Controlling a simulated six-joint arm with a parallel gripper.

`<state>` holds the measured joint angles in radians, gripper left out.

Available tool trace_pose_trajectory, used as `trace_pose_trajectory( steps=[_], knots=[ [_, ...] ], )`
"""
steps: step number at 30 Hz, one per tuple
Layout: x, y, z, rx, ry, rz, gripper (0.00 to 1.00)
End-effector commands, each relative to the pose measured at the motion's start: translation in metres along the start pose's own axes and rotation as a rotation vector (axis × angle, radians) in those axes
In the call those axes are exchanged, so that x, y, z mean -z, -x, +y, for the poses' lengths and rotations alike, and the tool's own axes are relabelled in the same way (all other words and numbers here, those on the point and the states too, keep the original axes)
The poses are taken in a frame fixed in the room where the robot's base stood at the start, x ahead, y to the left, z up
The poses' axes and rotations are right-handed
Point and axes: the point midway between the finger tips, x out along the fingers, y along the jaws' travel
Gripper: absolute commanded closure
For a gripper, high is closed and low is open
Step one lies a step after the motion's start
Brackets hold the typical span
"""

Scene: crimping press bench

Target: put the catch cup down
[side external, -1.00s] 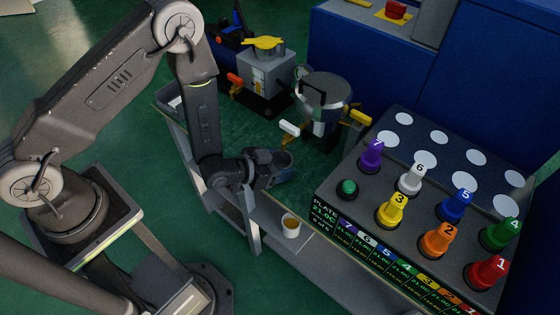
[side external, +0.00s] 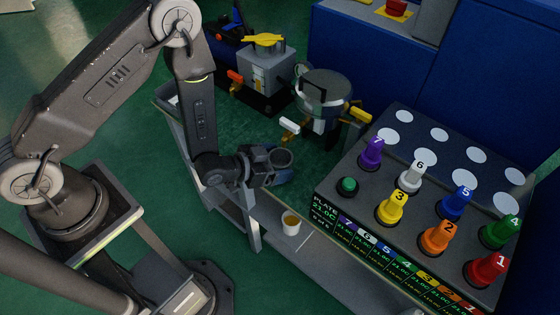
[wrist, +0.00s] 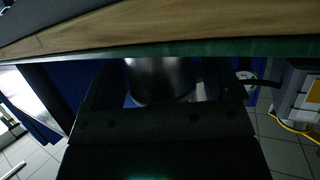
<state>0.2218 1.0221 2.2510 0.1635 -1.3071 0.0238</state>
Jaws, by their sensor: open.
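A grey metal cup, which I take for the catch cup (side external: 281,160), shows its round open rim at the end of my gripper (side external: 277,172) in the side view, by the front edge of the green bench top. In the wrist view the shiny grey cup (wrist: 160,78) is between the two dark fingers of my gripper (wrist: 160,90). My gripper is open around the cup. The fingers hide its lower part, so I cannot tell whether its base touches the bench.
A small white cup with yellowish contents (side external: 291,223) stands on the lower ledge. A lidded metal pot (side external: 325,92) with a white-handled tap and a grey box unit (side external: 265,72) stand behind. The rack of numbered coloured knobs (side external: 400,195) is to the right.

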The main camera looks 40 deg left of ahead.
Motion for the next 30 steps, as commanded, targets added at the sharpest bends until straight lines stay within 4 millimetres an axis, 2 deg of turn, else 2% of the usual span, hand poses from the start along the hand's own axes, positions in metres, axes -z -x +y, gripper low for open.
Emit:
trace_pose_trajectory(
  steps=[3,9,15,20,23,26,30],
  knots=[
    [0.0,0.021,-0.001,0.001,0.001,-0.003,0.16],
    [0.0,0.052,0.0,0.002,0.001,-0.001,0.16],
    [0.0,0.064,0.0,0.0,0.0,0.001,0.16],
    [0.008,0.062,-0.004,0.008,-0.004,-0.009,0.16],
    [0.027,0.059,-0.012,0.031,-0.012,-0.038,0.16],
    [0.055,0.059,-0.026,0.066,-0.018,-0.093,0.16],
    [0.096,0.072,-0.045,0.125,-0.01,-0.187,0.16]
  ],
)
